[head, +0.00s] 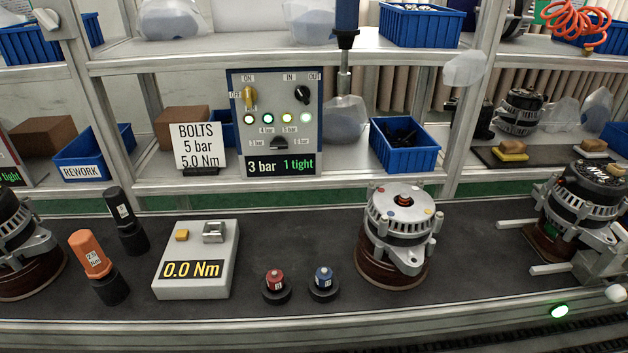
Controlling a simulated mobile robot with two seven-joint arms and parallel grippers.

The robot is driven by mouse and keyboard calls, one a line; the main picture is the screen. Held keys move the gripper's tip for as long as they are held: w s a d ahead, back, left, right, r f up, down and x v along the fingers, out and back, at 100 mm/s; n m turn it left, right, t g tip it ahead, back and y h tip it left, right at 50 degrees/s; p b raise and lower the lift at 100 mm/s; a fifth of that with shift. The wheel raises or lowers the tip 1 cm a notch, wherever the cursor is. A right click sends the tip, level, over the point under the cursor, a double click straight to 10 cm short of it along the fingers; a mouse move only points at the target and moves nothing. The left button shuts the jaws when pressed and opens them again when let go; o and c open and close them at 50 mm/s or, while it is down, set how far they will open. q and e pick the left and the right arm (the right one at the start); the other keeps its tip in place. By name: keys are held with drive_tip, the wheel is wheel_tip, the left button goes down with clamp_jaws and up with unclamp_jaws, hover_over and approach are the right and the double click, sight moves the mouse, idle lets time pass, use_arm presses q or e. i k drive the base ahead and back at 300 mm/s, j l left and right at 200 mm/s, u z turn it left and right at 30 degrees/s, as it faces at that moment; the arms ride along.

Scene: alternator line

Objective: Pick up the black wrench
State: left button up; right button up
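The black wrench (127,222) is a dark, stubby cylindrical tool with a small white label. It stands on the dark bench top (330,228) at the left, leaning slightly, behind and to the right of a similar orange tool (91,255) with a black lower end. A grey tester box (222,240) reading 0.0 Nm lies just to its right, with a gap between them. Neither of my grippers is in view, and nothing is holding the black wrench.
A red-capped piece (275,285) and a blue-capped piece (323,281) stand in front centre. Alternators stand at the left (22,245), the centre right (398,225) and the right (578,205). A control panel (275,120) and a bolts sign (198,148) stand behind the bench.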

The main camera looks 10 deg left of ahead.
sight(116, 199)
drive_tip(key=u, duration=1.5)
drive_tip(key=i+j+z, duration=0.1)
drive_tip(key=j, duration=0.3)
drive_tip(key=i+j+z, duration=0.1)
drive_tip(key=j, duration=0.3)
drive_tip(key=j+z, duration=0.1)
drive_tip(key=j, duration=0.3)
